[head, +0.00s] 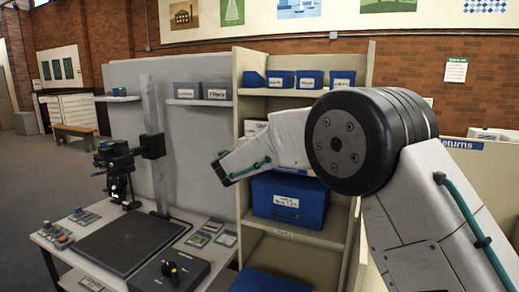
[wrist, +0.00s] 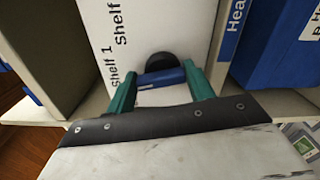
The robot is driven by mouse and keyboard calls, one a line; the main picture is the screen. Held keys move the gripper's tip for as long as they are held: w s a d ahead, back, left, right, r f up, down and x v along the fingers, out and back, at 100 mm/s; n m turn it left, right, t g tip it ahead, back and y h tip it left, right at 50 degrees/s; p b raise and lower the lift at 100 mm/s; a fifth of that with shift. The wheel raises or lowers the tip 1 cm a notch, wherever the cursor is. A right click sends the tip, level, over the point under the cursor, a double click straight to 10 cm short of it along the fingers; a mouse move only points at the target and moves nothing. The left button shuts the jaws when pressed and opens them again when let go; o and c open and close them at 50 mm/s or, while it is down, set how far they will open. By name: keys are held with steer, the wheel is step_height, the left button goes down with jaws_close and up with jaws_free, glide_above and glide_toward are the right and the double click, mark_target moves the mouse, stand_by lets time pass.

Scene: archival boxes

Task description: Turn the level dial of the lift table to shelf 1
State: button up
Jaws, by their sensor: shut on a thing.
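In the wrist view, a white panel (wrist: 187,27) carries the printed words "Shelf 1" and a second, partly cut-off "Shelf" label. The level dial (wrist: 162,78) shows as a blue bar in front of a round black part. The bar lies nearly level across the picture, and the "Shelf 1" label is just up and left of its left end. Which end of the bar points cannot be told. My gripper (wrist: 160,84) has its green fingers shut on the blue bar, one at each end. In the head view my arm hides the dial and the panel.
Blue boxes stand in the beige shelving (head: 242,115); a large blue box (head: 289,200) is below my arm. A table at left carries a black camera stand (head: 125,240) and a black control box with a knob (head: 172,274). The floor (head: 25,190) at far left is open.

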steer(key=shift+f+m, duration=0.1)
steer(key=shift+m, duration=1)
steer(key=o, duration=1)
steer(key=shift+s, duration=0.1)
steer(key=v, duration=0.7)
steer(key=shift+s+a, duration=0.1)
steer(key=shift+s, duration=0.2)
